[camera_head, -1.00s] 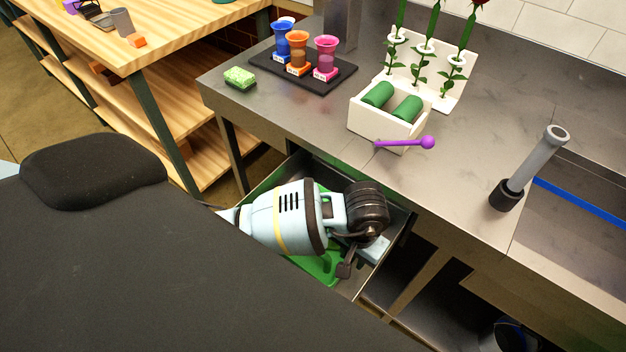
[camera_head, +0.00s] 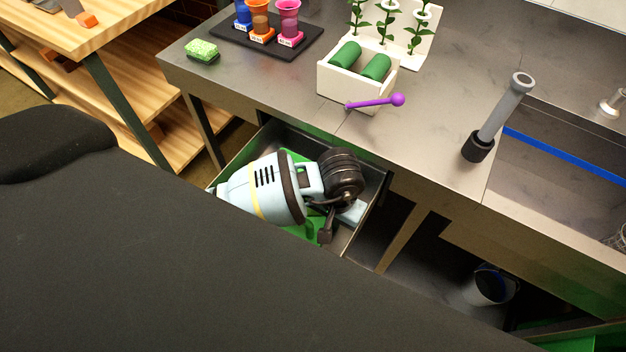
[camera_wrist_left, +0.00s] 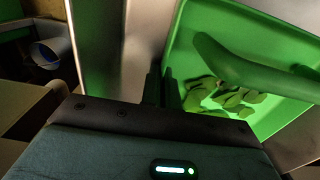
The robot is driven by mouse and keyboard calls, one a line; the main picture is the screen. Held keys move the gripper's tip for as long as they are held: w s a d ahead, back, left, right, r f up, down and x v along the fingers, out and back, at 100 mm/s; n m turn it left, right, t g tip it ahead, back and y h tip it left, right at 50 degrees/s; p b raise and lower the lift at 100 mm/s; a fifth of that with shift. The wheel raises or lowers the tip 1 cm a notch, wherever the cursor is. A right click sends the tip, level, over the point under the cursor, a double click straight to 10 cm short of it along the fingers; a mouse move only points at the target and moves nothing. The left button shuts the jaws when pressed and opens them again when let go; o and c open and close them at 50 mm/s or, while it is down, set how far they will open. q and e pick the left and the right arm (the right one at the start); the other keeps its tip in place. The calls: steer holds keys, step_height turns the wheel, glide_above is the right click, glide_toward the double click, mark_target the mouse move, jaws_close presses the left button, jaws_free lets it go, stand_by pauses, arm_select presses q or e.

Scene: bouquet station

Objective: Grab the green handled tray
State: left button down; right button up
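The green tray (camera_head: 306,232) lies in the open metal drawer (camera_head: 376,184) below the counter, largely hidden by my left arm. In the left wrist view the tray (camera_wrist_left: 205,38) shows a thick green handle (camera_wrist_left: 245,72) across it and several green leaf-like pieces (camera_wrist_left: 225,97) inside. My left gripper (camera_head: 326,236) is over the drawer, pointing down. In the left wrist view its dark fingers (camera_wrist_left: 163,90) are close together by the tray's near left edge, left of the handle. Whether the edge is between them is unclear. My right gripper is not in view.
The counter above holds a white box (camera_head: 350,88) with green rolls, a purple stick (camera_head: 375,102), a grey tube (camera_head: 500,110), a sponge (camera_head: 202,50) and a black mat (camera_head: 300,48) with colored vases. A bin (camera_head: 490,287) stands under the counter.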

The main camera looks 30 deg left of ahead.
arm_select(q)
steer(key=shift+r, duration=0.1)
